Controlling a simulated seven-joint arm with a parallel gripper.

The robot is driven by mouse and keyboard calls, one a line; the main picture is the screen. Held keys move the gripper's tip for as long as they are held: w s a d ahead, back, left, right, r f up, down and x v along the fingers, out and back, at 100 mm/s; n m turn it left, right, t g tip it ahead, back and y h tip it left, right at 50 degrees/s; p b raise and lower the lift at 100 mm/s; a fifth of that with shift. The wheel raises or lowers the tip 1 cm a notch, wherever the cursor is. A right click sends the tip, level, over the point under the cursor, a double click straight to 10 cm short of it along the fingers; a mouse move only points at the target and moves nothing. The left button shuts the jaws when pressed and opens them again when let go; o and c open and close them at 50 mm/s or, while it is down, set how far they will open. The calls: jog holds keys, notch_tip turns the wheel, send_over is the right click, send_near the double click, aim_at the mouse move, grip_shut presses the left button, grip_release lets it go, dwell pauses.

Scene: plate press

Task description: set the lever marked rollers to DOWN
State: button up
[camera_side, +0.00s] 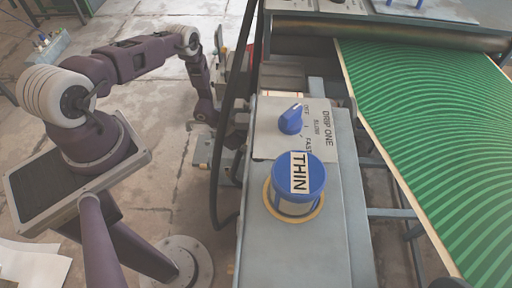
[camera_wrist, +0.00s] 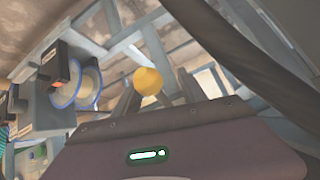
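No lever label reading ROLLERS or DOWN is legible in either view. In the wrist view a round yellow knob (camera_wrist: 148,81) shows ahead of my gripper (camera_wrist: 155,98). The two grey fingers stand apart, one on each side of the knob's lower part. I cannot tell whether they touch it or how the knob's lever is tilted. In the side view my wrist reaches down on the left side of the machine, and the yellow knob and fingertips cannot be made out there.
A grey machine housing (camera_side: 290,258) carries a blue dial (camera_side: 291,120) marked DRIP ONE and a blue-lidded tub (camera_side: 315,178) marked THIN. A green ribbed belt (camera_side: 430,110) lies right. A dark cable (camera_side: 226,130) hangs near my wrist. In the wrist view grey frame bars (camera_wrist: 153,45) surround the knob.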

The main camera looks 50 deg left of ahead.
jog(key=shift+s+a, duration=0.1)
jog(key=shift+s, duration=0.05)
jog(key=v, duration=0.7)
